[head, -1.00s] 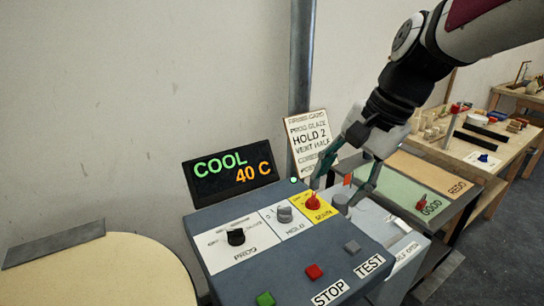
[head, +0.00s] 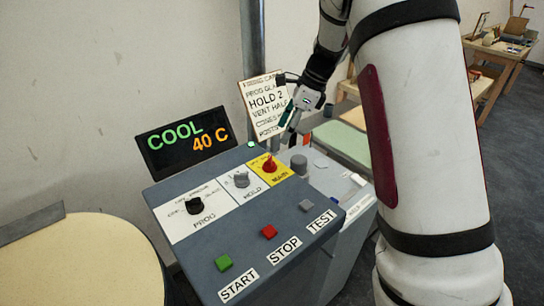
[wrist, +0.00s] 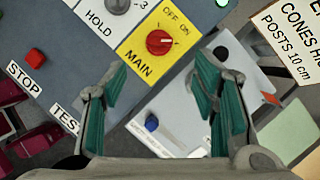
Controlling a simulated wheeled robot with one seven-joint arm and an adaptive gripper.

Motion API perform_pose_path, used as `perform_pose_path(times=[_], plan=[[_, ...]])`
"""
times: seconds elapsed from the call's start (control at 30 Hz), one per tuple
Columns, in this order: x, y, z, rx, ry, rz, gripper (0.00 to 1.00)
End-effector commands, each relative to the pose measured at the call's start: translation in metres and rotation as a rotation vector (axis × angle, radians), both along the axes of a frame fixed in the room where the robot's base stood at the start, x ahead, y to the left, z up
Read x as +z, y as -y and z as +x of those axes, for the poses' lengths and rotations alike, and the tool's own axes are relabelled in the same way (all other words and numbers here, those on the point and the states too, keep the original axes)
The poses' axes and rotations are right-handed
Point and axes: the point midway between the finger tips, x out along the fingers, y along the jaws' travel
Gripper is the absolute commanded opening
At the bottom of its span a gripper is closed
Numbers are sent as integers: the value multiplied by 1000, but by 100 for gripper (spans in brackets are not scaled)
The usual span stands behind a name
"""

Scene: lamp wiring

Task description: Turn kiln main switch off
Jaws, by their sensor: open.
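The kiln main switch (head: 269,165) is a red knob on a yellow plate marked MAIN, at the far right of the sloped grey panel. In the wrist view the red knob (wrist: 159,42) sits beyond my fingertips, with OFF and ON lettered beside it; a pale mark shows on its face, but its setting is hard to read. My gripper (wrist: 162,74) is open and empty, its teal fingers to either side below the knob in the picture and apart from it. In the head view my gripper (head: 290,127) hangs behind the panel's far right corner, partly hidden.
The panel also bears PROG (head: 199,204) and HOLD (head: 241,180) knobs and START (head: 223,263), STOP (head: 269,232) and TEST (head: 306,205) buttons. A display (head: 182,142) reads COOL 40 C. A card (head: 265,106) stands close by my gripper. A grey pole (head: 253,40) rises behind.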

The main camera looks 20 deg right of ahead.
Motion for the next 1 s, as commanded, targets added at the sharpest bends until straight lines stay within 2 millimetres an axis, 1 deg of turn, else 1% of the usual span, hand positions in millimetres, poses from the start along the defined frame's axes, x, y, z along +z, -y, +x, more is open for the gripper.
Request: perform_pose_path(times=[0.03,0.3,0.5,0.7,1.0], plan=[[-10,-4,0,2,-4,0,54],[-59,-23,7,2,-4,-1,54],[-88,-34,12,4,-3,0,54],[-103,-40,15,3,-1,-1,54],[-105,-41,16,3,1,0,54]])
